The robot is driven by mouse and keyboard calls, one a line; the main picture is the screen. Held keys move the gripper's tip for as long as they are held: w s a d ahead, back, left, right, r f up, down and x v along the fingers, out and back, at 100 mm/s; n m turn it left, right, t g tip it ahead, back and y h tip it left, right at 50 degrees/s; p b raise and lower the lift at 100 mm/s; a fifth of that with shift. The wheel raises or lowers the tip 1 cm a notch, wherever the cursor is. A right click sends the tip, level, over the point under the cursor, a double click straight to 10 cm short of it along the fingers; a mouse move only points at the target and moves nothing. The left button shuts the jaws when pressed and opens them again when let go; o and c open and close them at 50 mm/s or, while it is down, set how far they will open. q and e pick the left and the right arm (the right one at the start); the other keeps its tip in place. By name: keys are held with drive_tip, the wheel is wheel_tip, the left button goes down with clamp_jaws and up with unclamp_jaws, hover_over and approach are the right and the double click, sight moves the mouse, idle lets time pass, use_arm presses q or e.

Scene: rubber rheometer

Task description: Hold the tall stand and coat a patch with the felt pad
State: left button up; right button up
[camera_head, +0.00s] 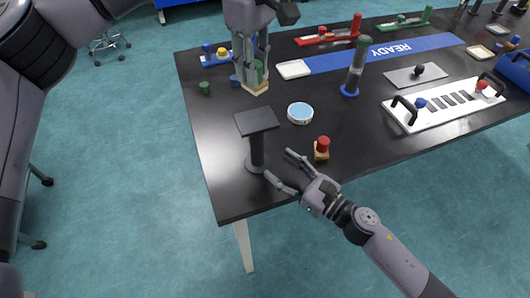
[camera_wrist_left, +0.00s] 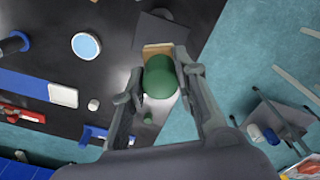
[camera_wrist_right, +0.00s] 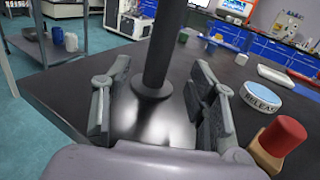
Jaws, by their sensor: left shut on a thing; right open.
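The tall stand (camera_head: 257,148) is black, with a round base and a flat square top (camera_head: 256,121), upright near the table's front left edge. My left gripper (camera_head: 250,80) is shut on the green grip of the felt pad (camera_head: 256,88). The pad's beige face points down, above and behind the stand top. In the left wrist view the green grip (camera_wrist_left: 160,78) sits between the fingers, and the stand top (camera_wrist_left: 160,30) lies beyond the pad. My right gripper (camera_head: 280,170) is open beside the stand. In the right wrist view the stand's post (camera_wrist_right: 158,50) rises beyond and between the fingers, with visible gaps.
A round blue-and-white RELEASE tin (camera_head: 300,113) stands right of the stand. A red-knobbed wooden block (camera_head: 321,149) is close to my right gripper.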

sight(262, 153)
drive_tip(key=x, duration=0.9)
drive_tip(key=shift+f, duration=0.1)
clamp_jaws()
idle(0.4)
